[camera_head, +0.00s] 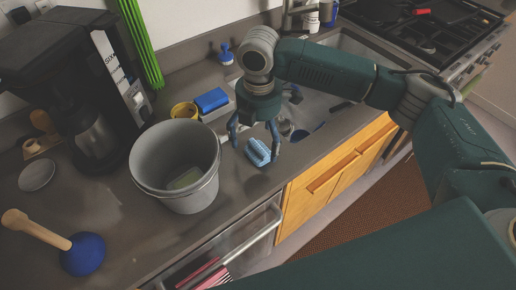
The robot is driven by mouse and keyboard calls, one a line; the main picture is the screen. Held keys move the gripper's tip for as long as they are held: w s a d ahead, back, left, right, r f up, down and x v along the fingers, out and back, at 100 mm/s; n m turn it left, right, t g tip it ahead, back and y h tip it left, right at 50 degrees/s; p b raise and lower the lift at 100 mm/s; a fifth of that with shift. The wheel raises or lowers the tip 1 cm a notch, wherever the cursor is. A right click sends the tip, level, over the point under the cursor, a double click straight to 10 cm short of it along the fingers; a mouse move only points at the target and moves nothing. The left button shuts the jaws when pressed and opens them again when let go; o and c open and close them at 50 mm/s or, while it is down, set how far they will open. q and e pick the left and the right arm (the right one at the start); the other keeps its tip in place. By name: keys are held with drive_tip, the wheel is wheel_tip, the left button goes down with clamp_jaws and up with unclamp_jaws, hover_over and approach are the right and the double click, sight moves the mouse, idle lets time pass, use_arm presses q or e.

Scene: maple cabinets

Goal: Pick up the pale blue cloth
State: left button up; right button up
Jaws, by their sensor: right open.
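The pale blue cloth (258,152) lies bunched on the dark counter near its front edge, right of the grey bucket. My right gripper (254,143) points down over it. Its two fingers are apart, one on each side of the cloth, with the cloth showing between and just below them. I cannot tell whether the fingertips touch the cloth or counter. My left gripper is out of view.
A grey bucket (150,176) with something greenish inside stands close on the left. Behind are a yellow cup (184,110) and a blue sponge (211,100). The sink (350,45) is to the right.

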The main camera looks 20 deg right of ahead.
sight(258, 146)
wheel_tip(258, 146, down, 4)
drive_tip(key=shift+r+p, duration=0.25)
drive_tip(key=shift+p, duration=0.05)
drive_tip(key=c, duration=1.3)
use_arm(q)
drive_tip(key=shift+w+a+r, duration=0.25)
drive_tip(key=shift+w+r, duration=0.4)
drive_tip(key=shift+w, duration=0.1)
use_arm(e)
drive_tip(key=shift+r, duration=0.15)
